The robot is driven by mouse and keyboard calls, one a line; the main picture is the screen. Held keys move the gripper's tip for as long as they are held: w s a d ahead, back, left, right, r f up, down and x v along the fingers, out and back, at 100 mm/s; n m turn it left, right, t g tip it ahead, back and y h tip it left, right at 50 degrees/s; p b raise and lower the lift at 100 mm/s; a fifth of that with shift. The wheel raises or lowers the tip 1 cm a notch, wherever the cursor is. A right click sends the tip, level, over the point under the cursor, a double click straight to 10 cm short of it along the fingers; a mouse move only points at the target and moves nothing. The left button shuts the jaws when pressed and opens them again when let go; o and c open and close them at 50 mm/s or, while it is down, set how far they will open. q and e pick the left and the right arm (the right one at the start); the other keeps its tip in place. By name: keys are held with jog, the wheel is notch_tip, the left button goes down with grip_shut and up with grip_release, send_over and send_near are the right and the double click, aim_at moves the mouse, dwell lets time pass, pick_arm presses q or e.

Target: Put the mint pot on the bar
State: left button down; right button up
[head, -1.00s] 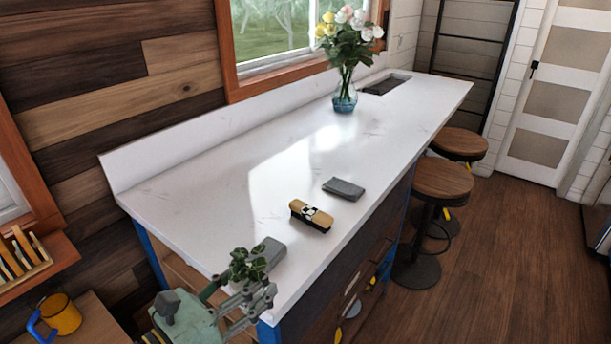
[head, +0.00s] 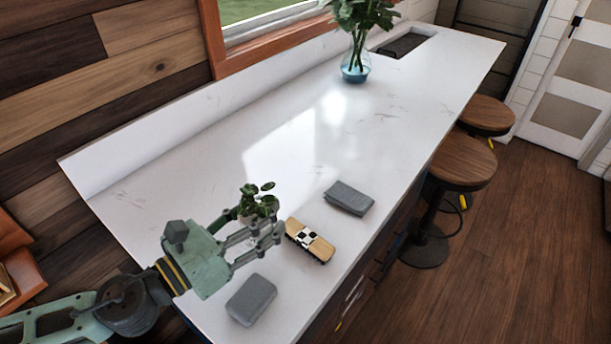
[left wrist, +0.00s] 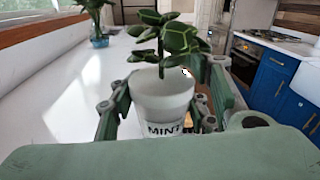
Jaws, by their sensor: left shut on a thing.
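The mint pot (head: 247,217) is a small white pot with a leafy green plant. In the left wrist view the pot (left wrist: 163,92) stands upright with the label "MINT" on its front. My left gripper (head: 262,230) is shut on it, with a finger on each side. The gripper partly hides the pot in the head view. The bar (head: 210,158) is a long white counter. The pot shows over the near part of the bar; a gap beneath it cannot be made out. My right gripper is not in view.
One grey folded cloth or block (head: 251,299) lies nearer, another (head: 349,197) farther. A flower vase (head: 356,70) stands far back. The bar left of the pot is clear.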

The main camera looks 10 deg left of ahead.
pick_arm(q)
jog(key=shift+w, duration=0.7)
jog(key=shift+s+a+f, duration=0.1)
jog(key=shift+s+a, duration=0.05)
jog(key=shift+s, duration=0.2)
jog(key=shift+s+a+f+b, duration=0.25)
jog(key=shift+a+b, duration=0.1)
jog(key=shift+a, duration=0.1)
jog(key=shift+s+a+f+b, duration=0.1)
jog(key=shift+a+f+b, duration=0.1)
jog(key=shift+a+b, duration=0.15)
jog(key=w+a+f, duration=0.1)
jog(key=a+f, duration=0.2)
jog(key=w+a+f, duration=0.2)
jog(key=f, duration=0.1)
jog(key=w+a+f+b, duration=0.1)
jog(key=w+a+f, duration=0.1)
jog(key=a+f, duration=0.1)
jog(key=shift+a, duration=0.3)
jog(key=shift+f, duration=0.2)
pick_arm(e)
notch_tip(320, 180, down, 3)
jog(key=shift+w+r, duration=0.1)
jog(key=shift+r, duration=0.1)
